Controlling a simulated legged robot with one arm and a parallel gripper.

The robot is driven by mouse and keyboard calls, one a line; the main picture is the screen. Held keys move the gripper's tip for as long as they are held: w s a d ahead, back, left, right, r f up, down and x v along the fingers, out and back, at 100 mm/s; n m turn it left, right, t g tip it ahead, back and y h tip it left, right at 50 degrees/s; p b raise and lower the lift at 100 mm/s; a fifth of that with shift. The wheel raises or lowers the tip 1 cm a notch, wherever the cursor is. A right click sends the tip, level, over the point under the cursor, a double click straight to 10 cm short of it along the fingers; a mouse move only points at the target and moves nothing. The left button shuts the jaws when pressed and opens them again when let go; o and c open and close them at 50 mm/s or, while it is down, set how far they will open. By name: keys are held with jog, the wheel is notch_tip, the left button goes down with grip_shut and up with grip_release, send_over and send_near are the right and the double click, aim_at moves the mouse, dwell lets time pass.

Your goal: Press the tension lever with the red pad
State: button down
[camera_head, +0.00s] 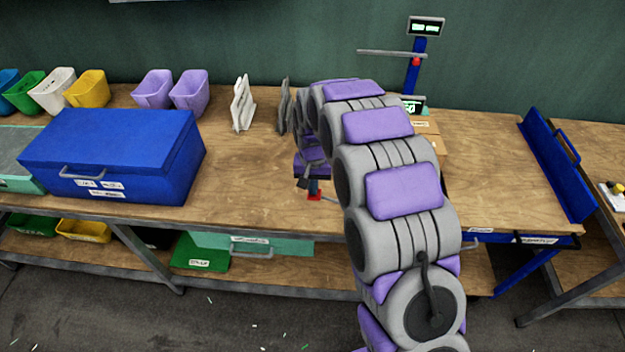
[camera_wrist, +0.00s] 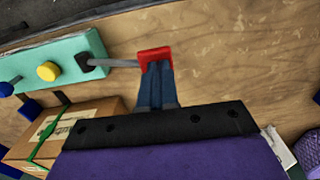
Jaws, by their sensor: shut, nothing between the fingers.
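The red pad (camera_wrist: 155,54) is at the end of a thin grey lever (camera_wrist: 115,63). The lever runs left in the wrist view to a dark bracket on a teal box (camera_wrist: 65,58) with a yellow knob. My gripper (camera_wrist: 155,70) is shut and empty, its dark blue fingers together. Its fingertips overlap the red pad in the wrist view; whether they touch it I cannot tell. In the head view my gripper (camera_head: 314,187) points down over the red pad (camera_head: 315,197), near the table's front edge. My arm hides most of the press there.
A blue lidded box (camera_head: 110,150) stands on the left of the wooden table (camera_head: 250,200). A blue post (camera_head: 411,78) with a display rises behind my arm. A cardboard box (camera_wrist: 75,135) lies beside the teal box. The table left of my gripper is clear.

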jog(key=shift+f, duration=0.15)
dwell(0.3)
jog(key=shift+a+f+h+p, duration=0.45)
jog(key=shift+f+h, duration=0.1)
jog(key=shift+f, duration=0.1)
jog(key=shift+a+f+h+p, duration=0.35)
jog(key=shift+f+h+p, duration=0.1)
jog(key=shift+f+h, duration=0.15)
jog(key=f+h, duration=0.1)
jog(key=a+f+h, duration=0.1)
jog(key=f, duration=0.1)
jog(key=shift+f, duration=0.55)
jog(key=shift+s+f, duration=0.1)
jog(key=shift+f, duration=0.15)
jog(key=shift+s+f, duration=0.15)
jog(key=shift+f, duration=0.05)
jog(key=shift+r, duration=0.1)
